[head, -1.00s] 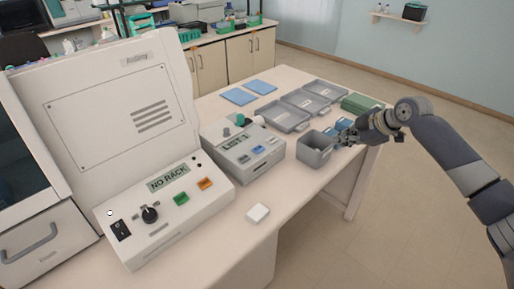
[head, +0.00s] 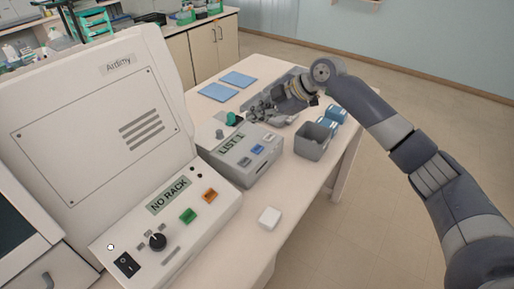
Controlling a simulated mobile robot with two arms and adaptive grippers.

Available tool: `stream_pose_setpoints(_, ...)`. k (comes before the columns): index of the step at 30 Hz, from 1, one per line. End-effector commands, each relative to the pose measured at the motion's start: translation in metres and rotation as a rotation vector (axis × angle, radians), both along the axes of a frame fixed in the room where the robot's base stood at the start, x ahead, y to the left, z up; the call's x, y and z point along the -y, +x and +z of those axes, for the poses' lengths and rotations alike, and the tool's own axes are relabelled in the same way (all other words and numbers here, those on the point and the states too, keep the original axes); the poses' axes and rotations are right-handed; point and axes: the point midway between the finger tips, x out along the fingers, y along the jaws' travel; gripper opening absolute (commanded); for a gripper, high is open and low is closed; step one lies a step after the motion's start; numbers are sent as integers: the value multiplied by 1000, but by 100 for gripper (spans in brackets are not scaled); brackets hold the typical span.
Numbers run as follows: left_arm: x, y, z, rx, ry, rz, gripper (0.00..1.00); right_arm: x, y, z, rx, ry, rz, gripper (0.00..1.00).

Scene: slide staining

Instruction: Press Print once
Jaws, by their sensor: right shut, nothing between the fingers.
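A grey device (head: 248,172) with a display reading "LIST 1" (head: 230,144) stands on the bench. Its sloped front has a light button (head: 243,161), a blue button (head: 257,149) and a grey button (head: 270,137). Any wording on these buttons is too small to read, so I cannot tell which is Print. A teal knob (head: 232,118) is on its top. My right gripper (head: 253,113) is shut and empty, behind the device's far right end and apart from the buttons. My left gripper is not in view.
A large white machine (head: 85,120) showing "NO RACK" stands at left. Blue sheets (head: 218,92) lie behind. My right arm hides grey trays. The front bench strip is mostly clear.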

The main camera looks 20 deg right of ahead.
Motion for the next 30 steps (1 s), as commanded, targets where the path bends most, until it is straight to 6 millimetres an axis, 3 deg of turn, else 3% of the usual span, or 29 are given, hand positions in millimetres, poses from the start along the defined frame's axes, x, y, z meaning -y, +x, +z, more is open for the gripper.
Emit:
stream_pose_setpoints(8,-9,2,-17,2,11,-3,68,0,0,-20,-2,-1,1,0)
stream_pose_setpoints(19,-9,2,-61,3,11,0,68,0,0,-69,0,-2,-1,0)
stream_pose_setpoints(30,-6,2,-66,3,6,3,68,0,0,-88,0,2,-1,0)
